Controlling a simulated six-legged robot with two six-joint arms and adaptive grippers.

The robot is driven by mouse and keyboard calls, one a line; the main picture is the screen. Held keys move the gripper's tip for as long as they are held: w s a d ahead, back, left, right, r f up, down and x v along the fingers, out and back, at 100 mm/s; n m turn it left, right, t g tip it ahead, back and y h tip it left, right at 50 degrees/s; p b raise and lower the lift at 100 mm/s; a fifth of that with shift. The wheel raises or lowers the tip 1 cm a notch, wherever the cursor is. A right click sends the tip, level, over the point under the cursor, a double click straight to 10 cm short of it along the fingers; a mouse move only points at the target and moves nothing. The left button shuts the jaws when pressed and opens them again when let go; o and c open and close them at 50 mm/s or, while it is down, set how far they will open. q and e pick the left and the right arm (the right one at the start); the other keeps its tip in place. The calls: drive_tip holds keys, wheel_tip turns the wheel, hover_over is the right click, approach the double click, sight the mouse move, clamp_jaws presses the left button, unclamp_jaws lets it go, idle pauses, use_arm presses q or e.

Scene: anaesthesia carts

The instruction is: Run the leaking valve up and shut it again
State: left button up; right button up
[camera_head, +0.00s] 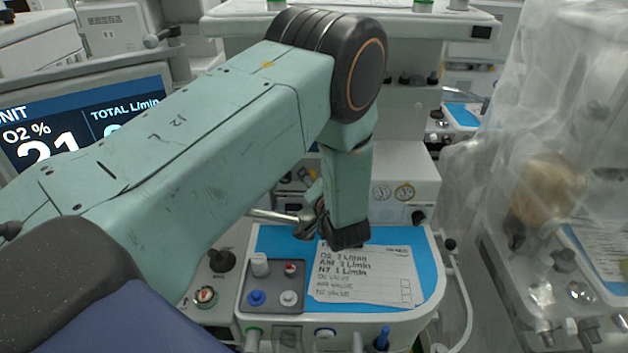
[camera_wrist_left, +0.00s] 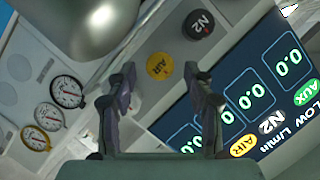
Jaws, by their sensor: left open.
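In the left wrist view a yellow AIR knob (camera_wrist_left: 160,66) and a black N2 knob (camera_wrist_left: 199,24) sit on the pale panel, beyond my fingertips. My left gripper (camera_wrist_left: 163,84) is open, with a finger on either side and no knob visibly gripped. A whitish part partly shows behind the left finger; I cannot tell what it is. A flow display (camera_wrist_left: 262,85) shows several 0.0 readings with AIR, N2 and AUX labels. In the head view my left gripper (camera_head: 308,216) is mostly hidden by my arm, in front of the cart panel. Which valve leaks cannot be told.
A paper card (camera_head: 365,275) listing O2, AIR and N2 lies on the blue worktop (camera_head: 428,265). A grey tray (camera_head: 273,303) with small knobs is beside it. A monitor (camera_head: 90,115) stands left. Gauges (camera_head: 393,192) are on the panel. Plastic sheeting (camera_head: 540,90) hangs right.

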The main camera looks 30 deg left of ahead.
use_arm(q)
drive_tip(key=shift+a, duration=0.25)
drive_tip(key=shift+c, duration=0.6)
drive_tip(key=shift+w+a+f, duration=0.2)
drive_tip(key=shift+a+f, duration=0.15)
drive_tip(key=c, duration=0.3)
drive_tip(key=shift+c, duration=0.9)
drive_tip(key=shift+d+r, duration=0.1)
drive_tip(key=shift+d, duration=0.2)
drive_tip(key=shift+c, duration=1.4)
clamp_jaws()
use_arm(e)
drive_tip(key=shift+w+a, duration=0.1)
drive_tip(key=shift+a, duration=0.25)
use_arm(q)
drive_tip(key=shift+n+h, duration=0.3)
use_arm(e)
drive_tip(key=shift+r, duration=0.1)
